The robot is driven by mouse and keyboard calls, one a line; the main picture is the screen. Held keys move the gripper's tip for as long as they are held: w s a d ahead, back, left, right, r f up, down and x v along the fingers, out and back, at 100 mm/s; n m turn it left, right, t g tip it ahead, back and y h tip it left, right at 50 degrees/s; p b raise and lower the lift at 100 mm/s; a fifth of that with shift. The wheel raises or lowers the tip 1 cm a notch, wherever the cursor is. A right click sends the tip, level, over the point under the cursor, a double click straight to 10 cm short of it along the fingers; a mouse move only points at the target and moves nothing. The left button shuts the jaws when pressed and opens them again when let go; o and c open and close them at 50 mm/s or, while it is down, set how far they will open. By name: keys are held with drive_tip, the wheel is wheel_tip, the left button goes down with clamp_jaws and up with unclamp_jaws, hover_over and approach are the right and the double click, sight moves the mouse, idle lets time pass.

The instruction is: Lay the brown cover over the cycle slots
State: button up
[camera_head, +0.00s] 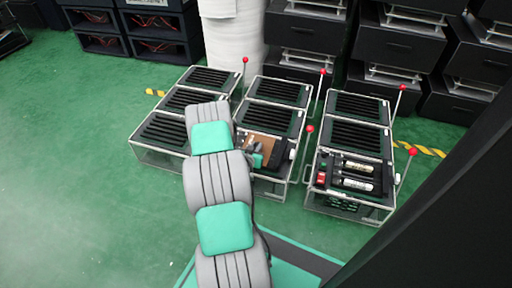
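A brown cover (265,142) shows at the front unit of the middle lever fixture, looking flat, partly hidden by my arm and gripper. My gripper (258,153) is at the cover, over its near part. Its fingers are small and dark here, so I cannot tell whether they are open, shut or touching the cover. Slotted black panels (270,118) fill the unit behind it. I cannot tell which slots are the cycle slots; any under the cover or my arm are hidden.
The right fixture (350,140) holds pale cylinders (357,184) and a red part (321,177) in its front unit. The left fixture (165,131) has slotted panels. Red-knobbed levers (310,129) stand up beside the fixtures. Black crates and a white wrapped column (235,45) stand behind. Green floor at left is clear.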

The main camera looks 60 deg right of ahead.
drive_tip(key=o, duration=0.5)
